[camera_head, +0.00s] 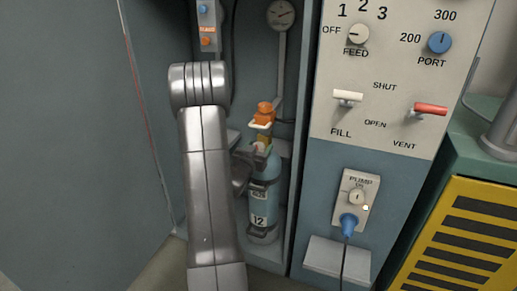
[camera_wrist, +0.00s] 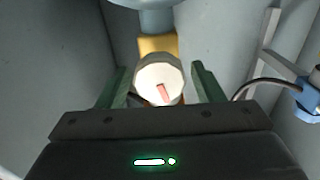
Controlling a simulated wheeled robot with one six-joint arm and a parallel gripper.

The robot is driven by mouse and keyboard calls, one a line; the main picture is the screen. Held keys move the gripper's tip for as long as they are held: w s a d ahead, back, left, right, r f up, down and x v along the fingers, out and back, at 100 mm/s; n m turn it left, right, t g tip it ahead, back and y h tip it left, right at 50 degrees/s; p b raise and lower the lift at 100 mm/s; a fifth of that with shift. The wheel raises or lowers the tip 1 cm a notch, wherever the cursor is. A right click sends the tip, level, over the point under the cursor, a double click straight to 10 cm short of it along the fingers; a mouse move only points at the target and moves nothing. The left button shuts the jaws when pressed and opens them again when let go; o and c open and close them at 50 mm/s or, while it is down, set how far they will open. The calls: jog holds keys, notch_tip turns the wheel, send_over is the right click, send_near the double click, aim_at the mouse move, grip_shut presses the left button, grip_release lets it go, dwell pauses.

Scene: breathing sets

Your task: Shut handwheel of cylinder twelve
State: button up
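Cylinder twelve (camera_head: 262,215) is a light blue bottle with a "12" label, upright in the cabinet bay in the head view. In the wrist view, a pale round handwheel (camera_wrist: 150,72) with a red mark faces the camera, in front of a yellow valve body (camera_wrist: 158,45). My gripper (camera_wrist: 160,90) is open, with one green finger on each side of the handwheel and a narrow gap showing on both sides.
An orange-topped fitting (camera_head: 265,110) sits above the cylinder, below a gauge (camera_head: 281,14). The control panel (camera_head: 385,87) with switches and knobs stands to the right. In the wrist view, a dark hose (camera_wrist: 265,82) and a blue clamp (camera_wrist: 308,98) lie right of the gripper.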

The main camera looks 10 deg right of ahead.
jog(key=c, duration=0.8)
jog(key=m+b, duration=0.2)
jog(key=b, duration=0.1)
jog(key=shift+f, duration=0.25)
jog(key=shift+r+m+b, duration=0.25)
jog(key=shift+m+b, duration=0.35)
jog(key=shift+b, duration=0.05)
jog(key=o, duration=1)
jog(key=shift+s, duration=0.15)
jog(key=p+v, duration=0.2)
jog(key=v, duration=1.1)
jog(key=shift+s+a, duration=0.2)
jog(key=shift+s, duration=0.05)
jog(key=shift+w, duration=0.1)
